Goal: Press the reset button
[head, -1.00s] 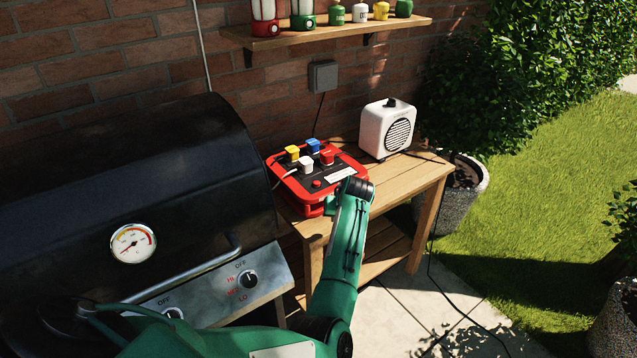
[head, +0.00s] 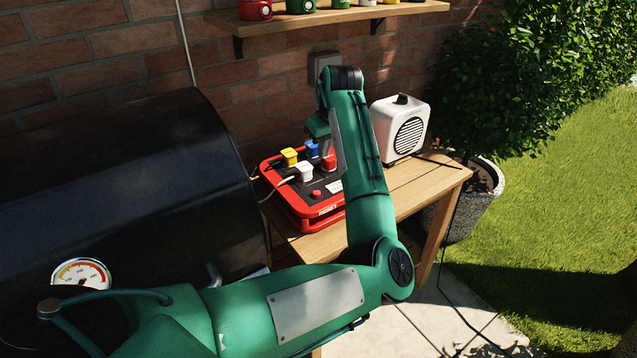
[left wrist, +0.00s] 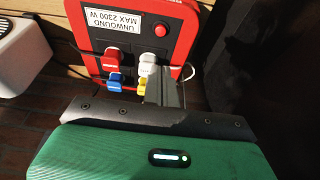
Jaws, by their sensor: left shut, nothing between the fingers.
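The reset button is a small round red button (head: 316,194) on the black top panel of a red power box (head: 322,209) on the wooden table. It also shows in the left wrist view (left wrist: 161,29), beside the white label and clear of the fingers. Four-coloured plugs sit in the panel: white (head: 304,171), yellow (head: 289,156), blue (head: 312,148) and red (head: 328,162). My left gripper (head: 325,147) points down above the back of the panel, its fingers shut and empty. In the left wrist view the fingers (left wrist: 164,80) overlap the yellow and white plugs; whether they touch is unclear.
A white speaker-like box (head: 400,128) stands right of the power box. A black grill (head: 120,180) is close on the left. A grey wall box (head: 322,65) and a shelf (head: 340,15) are behind.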

